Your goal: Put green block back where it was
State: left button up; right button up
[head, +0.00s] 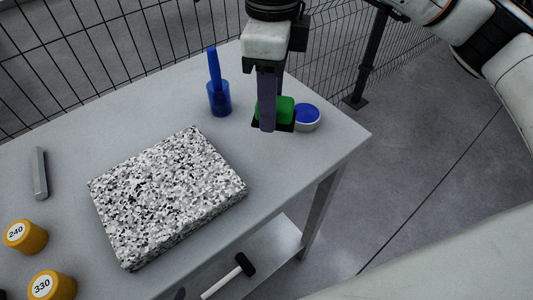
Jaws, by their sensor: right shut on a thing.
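The green block (284,108) is at the far right end of the grey table, with a dark part beneath it. My right gripper (268,118) points down from above and is shut on the green block. One finger covers part of the block's left side. A blue-topped round tin (307,117) is just to the right of the block. I cannot tell whether the block touches the table. My left gripper is not in view.
A blue cup with a blue handle (219,98) stands left of the gripper. A speckled slab (167,192) lies mid-table. Yellow-capped weights (25,237) and a grey bar (40,172) are at left. A hammer (230,275) lies on the lower shelf. Wire fence stands behind.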

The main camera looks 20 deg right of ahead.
jog(key=m, duration=0.1)
jog(key=a+r+m, duration=0.1)
jog(key=m, duration=0.1)
jog(key=shift+w, duration=0.1)
jog(key=shift+f+m, duration=0.15)
jog(key=shift+m, duration=0.15)
send_near(264, 153)
notch_tip(264, 153, down, 5)
jog(key=shift+f, duration=0.35)
jog(key=shift+f, duration=0.1)
jog(key=shift+f, duration=0.15)
jog(key=o, duration=1)
jog(key=shift+r, duration=0.2)
